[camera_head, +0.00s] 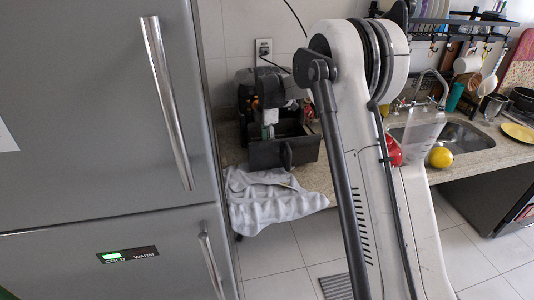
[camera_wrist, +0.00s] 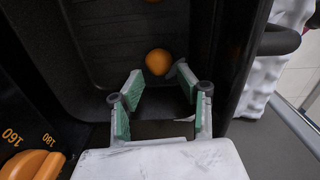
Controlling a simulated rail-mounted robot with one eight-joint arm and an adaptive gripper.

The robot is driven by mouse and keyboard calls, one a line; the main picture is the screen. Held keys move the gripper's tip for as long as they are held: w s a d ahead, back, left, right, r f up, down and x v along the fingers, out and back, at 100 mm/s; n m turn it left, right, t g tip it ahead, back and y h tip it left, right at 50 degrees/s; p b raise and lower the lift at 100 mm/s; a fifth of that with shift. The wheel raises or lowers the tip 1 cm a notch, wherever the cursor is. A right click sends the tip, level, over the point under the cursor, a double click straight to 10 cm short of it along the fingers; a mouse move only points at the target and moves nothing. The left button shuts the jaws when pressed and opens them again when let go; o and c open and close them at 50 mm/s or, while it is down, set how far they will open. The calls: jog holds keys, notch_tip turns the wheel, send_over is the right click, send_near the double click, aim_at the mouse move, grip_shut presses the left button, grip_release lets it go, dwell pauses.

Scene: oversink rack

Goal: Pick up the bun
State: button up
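A small round orange-brown thing (camera_wrist: 158,62), which looks like the bun, lies in the black basket (camera_wrist: 85,60) in the wrist view. My gripper (camera_wrist: 160,84) is open, with its green-padded fingers pointing into the basket. The bun shows just beyond and between the fingertips, nearer the right one; I cannot tell whether that fingertip touches it. Nothing is held. In the head view, my gripper (camera_head: 268,122) is over the pulled-out basket (camera_head: 285,152) of the black air fryer (camera_head: 262,88). The bun is hidden there.
An orange dial (camera_wrist: 35,165) is close at the lower left of the wrist view. A white cloth (camera_head: 270,200) hangs over the counter edge. A yellow fruit (camera_head: 440,157) lies by the sink (camera_head: 465,135). The fridge (camera_head: 105,110) stands left of the counter.

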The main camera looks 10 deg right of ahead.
jog(key=shift+w+a+f+p, duration=0.1)
jog(key=shift+f+p, duration=0.3)
jog(key=shift+f, duration=2.1)
jog(key=c, duration=0.5)
